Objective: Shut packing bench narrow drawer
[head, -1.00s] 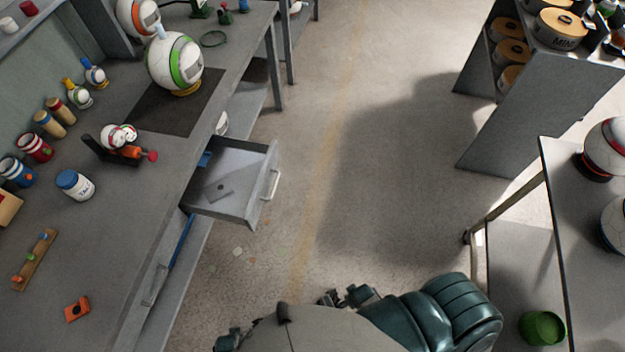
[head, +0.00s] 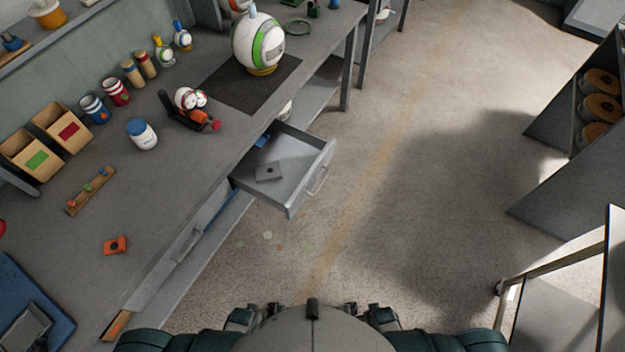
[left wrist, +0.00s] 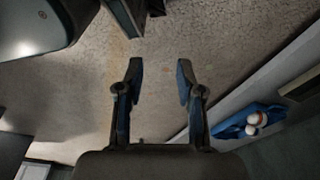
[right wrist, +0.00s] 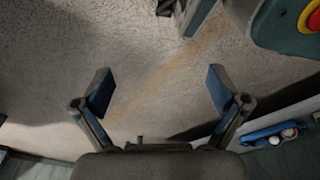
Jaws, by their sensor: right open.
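The packing bench (head: 165,190) runs diagonally along the left of the head view. Its narrow drawer (head: 297,178) is pulled out toward the aisle, with a pale bar handle (head: 318,181) on its front. A small grey plate-like item lies inside the drawer. My left gripper (left wrist: 159,70) is open and empty above the floor in the left wrist view. My right gripper (right wrist: 158,85) is open wider and empty above the floor in its wrist view. Both are well apart from the drawer; their fingertips are not clear in the head view.
A shut, longer drawer front (head: 190,240) sits nearer me on the bench. A white-green sphere (head: 258,42), a white jar (head: 142,134) and cardboard boxes (head: 60,128) stand on the bench top. A cart (head: 560,315) stands at lower right. The floor between is clear.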

